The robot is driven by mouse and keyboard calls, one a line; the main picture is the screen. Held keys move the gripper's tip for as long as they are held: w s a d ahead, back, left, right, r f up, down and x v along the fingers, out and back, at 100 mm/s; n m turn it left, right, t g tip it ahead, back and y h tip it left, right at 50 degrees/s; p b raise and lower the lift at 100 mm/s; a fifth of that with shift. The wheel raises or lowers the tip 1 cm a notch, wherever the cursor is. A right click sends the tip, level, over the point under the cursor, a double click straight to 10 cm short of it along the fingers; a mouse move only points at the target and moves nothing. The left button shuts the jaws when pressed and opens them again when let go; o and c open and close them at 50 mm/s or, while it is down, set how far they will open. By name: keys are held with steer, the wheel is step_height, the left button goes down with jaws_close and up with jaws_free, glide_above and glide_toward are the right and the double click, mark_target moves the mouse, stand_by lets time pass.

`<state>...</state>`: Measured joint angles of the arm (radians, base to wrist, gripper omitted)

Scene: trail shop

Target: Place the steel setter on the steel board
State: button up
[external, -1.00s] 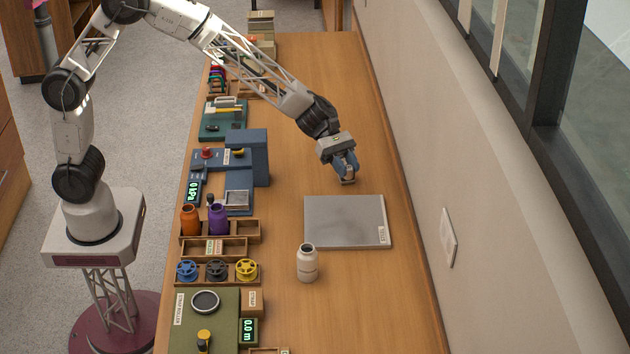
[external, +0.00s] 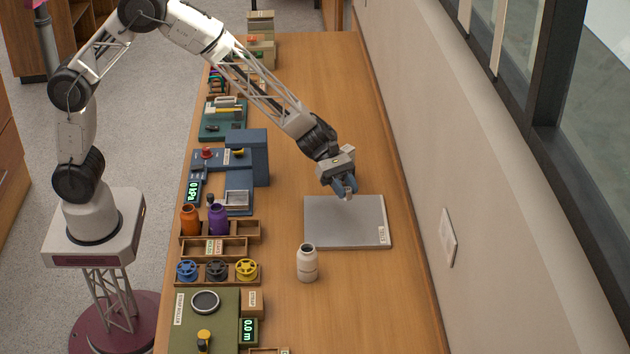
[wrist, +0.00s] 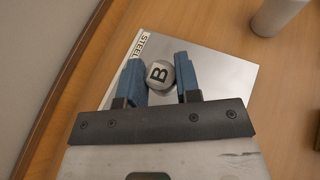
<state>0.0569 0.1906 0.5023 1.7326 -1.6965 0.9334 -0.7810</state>
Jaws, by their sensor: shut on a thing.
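The steel board (external: 345,225) is a flat grey plate on the bench, with a label at its near right corner. In the wrist view the board (wrist: 222,70) carries a label reading STEEL. My gripper (external: 345,190) is over the far edge of the board, pointing down. It is shut on a small grey round piece marked B, the steel setter (wrist: 160,74), which sits between the blue fingers. The setter appears held above the board; the exact gap cannot be told.
A pale bottle (external: 307,263) stands just in front of the board. A blue press (external: 245,160), a wooden rack with an orange bottle (external: 190,219) and a purple bottle (external: 218,219), and spools line the left side. The wall is on the right.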

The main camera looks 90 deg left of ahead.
mark_target(346, 199)
steer(key=shift+f, duration=2)
steer(key=shift+f, duration=1.85)
steer(key=shift+f, duration=0.15)
steer(key=o, duration=1)
steer(key=shift+c, duration=0.2)
steer(key=shift+a+r, duration=0.15)
steer(key=shift+r, duration=0.05)
steer(key=v, duration=1.1)
steer(key=shift+s+a+r, duration=0.2)
steer(key=shift+a+r, duration=0.05)
